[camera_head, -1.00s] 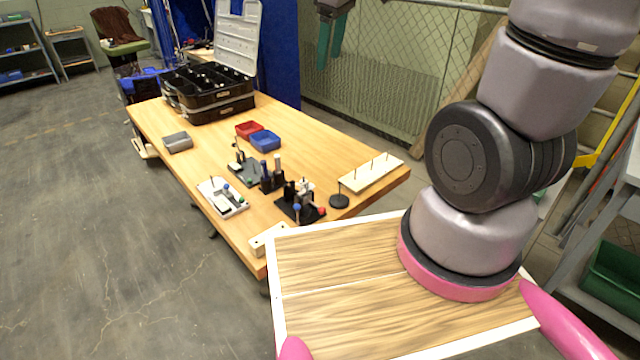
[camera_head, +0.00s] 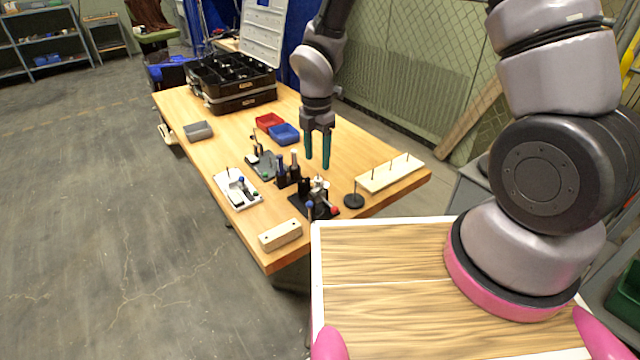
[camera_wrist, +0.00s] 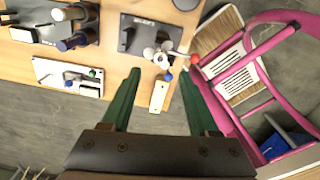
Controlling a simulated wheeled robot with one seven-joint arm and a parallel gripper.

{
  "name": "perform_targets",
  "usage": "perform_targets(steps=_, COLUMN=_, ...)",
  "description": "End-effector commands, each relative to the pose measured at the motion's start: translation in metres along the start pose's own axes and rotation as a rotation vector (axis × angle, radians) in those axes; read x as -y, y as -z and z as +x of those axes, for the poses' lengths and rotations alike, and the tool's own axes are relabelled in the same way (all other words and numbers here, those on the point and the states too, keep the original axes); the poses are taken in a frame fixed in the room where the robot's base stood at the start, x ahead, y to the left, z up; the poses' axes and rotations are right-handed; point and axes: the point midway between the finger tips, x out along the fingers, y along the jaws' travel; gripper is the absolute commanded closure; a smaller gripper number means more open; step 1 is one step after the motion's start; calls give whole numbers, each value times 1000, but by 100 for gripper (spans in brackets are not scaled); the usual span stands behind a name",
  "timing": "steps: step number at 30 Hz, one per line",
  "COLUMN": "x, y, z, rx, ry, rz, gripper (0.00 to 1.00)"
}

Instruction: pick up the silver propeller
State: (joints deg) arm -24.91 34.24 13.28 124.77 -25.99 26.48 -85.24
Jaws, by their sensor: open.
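The silver propeller (camera_wrist: 160,54) shows in the wrist view on a black stand (camera_wrist: 140,35), between and a little beyond my fingertips. In the head view the same black stand (camera_head: 326,207) is near the table's front right part, and the propeller (camera_head: 318,183) at its top is small and hard to make out. My gripper (camera_head: 317,164) points down above the table, with its two green fingers apart and nothing between them. In the wrist view my gripper (camera_wrist: 159,74) is open, and its fingers do not touch the propeller.
Dark bottles (camera_head: 294,165) stand close left of the stand. A round black base (camera_head: 354,201) and a pegged board (camera_head: 390,173) are to the right. A wooden block (camera_head: 280,236) lies at the front edge, and a white tray (camera_head: 237,190) at the left. Blue (camera_head: 285,133) and red bins lie behind.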

Motion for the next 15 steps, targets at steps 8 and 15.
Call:
perform_targets(steps=8, x=1, y=-1, z=25, rx=1, ry=2, rz=2, gripper=40)
perform_targets(steps=15, x=1, y=-3, z=60, rx=1, ry=2, rz=2, gripper=40)
